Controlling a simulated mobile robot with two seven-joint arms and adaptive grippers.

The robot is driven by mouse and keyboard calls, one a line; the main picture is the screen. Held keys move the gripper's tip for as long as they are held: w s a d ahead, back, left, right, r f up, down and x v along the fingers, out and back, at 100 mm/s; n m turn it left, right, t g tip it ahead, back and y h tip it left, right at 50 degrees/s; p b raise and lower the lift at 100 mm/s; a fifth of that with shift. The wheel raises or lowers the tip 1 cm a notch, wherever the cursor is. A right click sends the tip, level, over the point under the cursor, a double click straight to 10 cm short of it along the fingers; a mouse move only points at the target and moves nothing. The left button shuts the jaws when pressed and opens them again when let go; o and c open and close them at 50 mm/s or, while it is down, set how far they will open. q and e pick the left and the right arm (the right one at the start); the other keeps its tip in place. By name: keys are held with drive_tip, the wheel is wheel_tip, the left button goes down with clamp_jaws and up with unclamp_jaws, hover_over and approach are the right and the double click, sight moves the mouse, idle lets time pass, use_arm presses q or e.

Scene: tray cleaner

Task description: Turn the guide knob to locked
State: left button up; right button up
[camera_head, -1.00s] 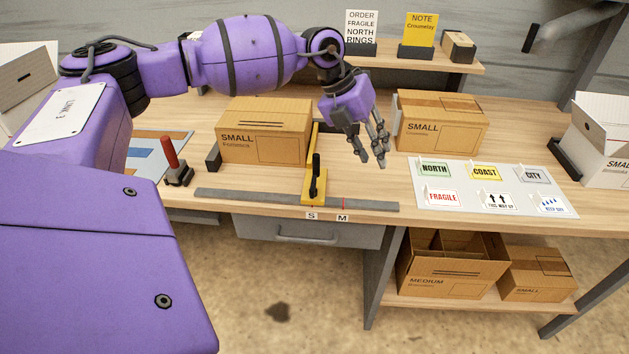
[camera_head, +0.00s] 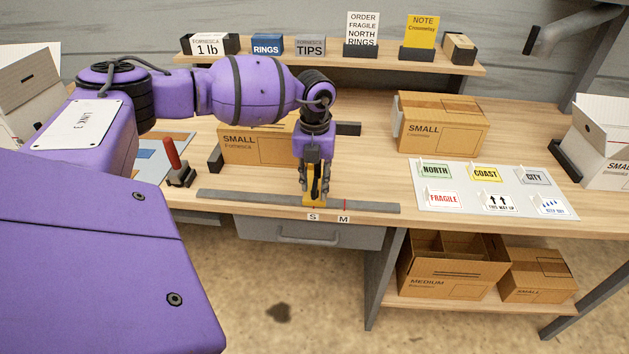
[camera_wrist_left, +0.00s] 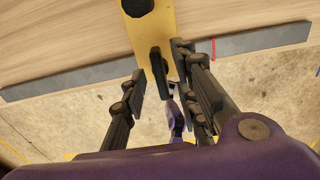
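The yellow guide (camera_head: 309,201) sits on the grey rail (camera_head: 250,197) at the table's front edge, by the S label (camera_head: 313,217). Its black lever knob (camera_wrist_left: 157,66) shows in the left wrist view, on the yellow guide body (camera_wrist_left: 152,32). My left gripper (camera_head: 314,187) points down over the guide. In the left wrist view its fingers (camera_wrist_left: 160,60) are apart, one side on each side of the knob, with gaps visible. In the head view the fingers mostly hide the knob. My right gripper is in neither view.
A small box (camera_head: 240,146) stands behind the guide, left of my gripper. A red-handled tool (camera_head: 175,165) stands left of the rail. Another small box (camera_head: 440,125) and a label board (camera_head: 405,172) lie to the right. The M label (camera_head: 344,219) is beside S.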

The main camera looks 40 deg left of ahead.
use_arm(q)
clamp_jaws()
